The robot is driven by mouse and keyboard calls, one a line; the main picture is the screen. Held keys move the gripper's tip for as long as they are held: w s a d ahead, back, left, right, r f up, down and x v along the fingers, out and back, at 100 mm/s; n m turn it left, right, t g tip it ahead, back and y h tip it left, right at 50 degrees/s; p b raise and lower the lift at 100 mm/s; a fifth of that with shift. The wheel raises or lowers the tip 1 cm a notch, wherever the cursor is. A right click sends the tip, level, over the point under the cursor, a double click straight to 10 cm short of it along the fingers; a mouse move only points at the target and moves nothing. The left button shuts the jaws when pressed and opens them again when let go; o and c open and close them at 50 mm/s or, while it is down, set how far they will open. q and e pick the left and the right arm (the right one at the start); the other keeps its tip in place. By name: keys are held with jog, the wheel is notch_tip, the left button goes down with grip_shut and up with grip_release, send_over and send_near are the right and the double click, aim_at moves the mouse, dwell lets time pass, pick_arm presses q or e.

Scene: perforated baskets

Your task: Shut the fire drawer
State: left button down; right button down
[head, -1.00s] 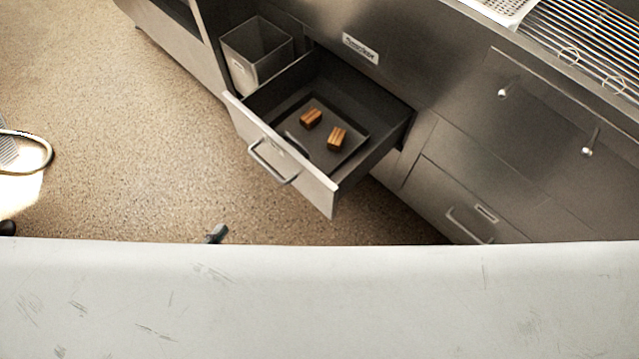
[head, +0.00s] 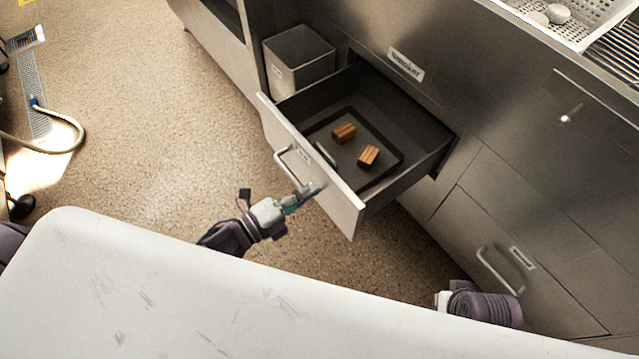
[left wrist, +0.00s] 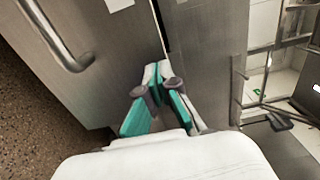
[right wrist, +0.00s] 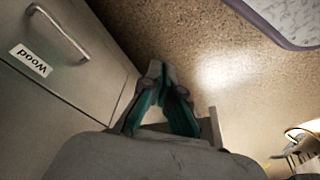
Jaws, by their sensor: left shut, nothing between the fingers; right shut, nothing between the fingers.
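The open drawer (head: 345,205) is pulled well out of the steel counter, and the small label on its front is too small to read. Its front has a bar handle (head: 290,168). Inside lie a dark tray (head: 385,135) and two brown wood blocks (head: 344,132) (head: 368,156). My left gripper (head: 312,188) is shut and empty at the drawer front, just right of the handle. In the left wrist view its fingertips (left wrist: 158,72) are by the front panel's edge; contact cannot be told. My right gripper (right wrist: 155,70) is shut and empty, beside a closed drawer labelled "Wood" (right wrist: 30,60).
A metal bin (head: 300,60) stands left of the open drawer. Closed lower fronts with a handle (head: 500,270) lie to the right. A perforated basket (head: 590,20) sits on the counter.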

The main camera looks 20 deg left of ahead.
aim_at(329, 179)
pick_arm(q)
jog(key=x, duration=0.3)
jog(key=shift+w+d, duration=0.15)
pick_arm(e)
jog(key=shift+s+r, duration=0.1)
jog(key=shift+r, duration=0.6)
